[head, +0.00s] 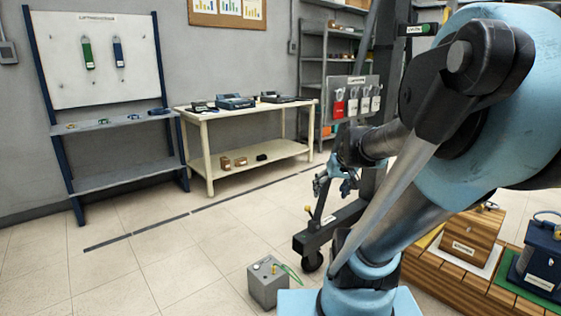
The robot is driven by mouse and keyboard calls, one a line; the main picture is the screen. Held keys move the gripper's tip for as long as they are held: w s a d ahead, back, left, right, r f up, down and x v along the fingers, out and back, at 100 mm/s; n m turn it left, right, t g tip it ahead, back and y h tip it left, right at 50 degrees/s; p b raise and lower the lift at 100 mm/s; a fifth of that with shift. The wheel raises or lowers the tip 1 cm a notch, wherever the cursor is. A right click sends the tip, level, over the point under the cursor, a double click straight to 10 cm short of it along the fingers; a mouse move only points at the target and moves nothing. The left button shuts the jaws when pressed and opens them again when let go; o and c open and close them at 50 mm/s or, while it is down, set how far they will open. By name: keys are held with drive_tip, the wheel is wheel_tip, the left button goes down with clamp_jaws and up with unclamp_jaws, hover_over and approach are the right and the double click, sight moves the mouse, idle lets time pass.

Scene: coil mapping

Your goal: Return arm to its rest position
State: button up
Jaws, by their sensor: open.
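My arm (505,130), light blue, black and metallic, fills the right side of the head view. It is folded, with its forearm pointing down and to the left. My gripper (334,187) is small in the picture near the middle, open, with nothing seen in it. It hangs above the floor, in front of a dark wheeled stand (325,232). The finer shape of its fingers is hard to make out.
A grey box (268,284) with a green lead stands on the floor near my base. A cream table (250,157) and a blue-framed rack (122,177) stand along the wall. Wooden boxes (470,242) are at lower right. The tiled floor at left is clear.

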drive_tip(key=s+d+f+g+h, duration=0.1)
drive_tip(key=s+f, duration=0.2)
drive_tip(key=s, duration=0.4)
drive_tip(key=s+d+f+m+g+h, duration=0.1)
drive_tip(key=s+f+g, duration=0.1)
drive_tip(key=s, duration=0.5)
drive_tip(key=shift+f, duration=0.85)
drive_tip(key=shift+w+f, duration=0.2)
drive_tip(key=shift+w, duration=0.3)
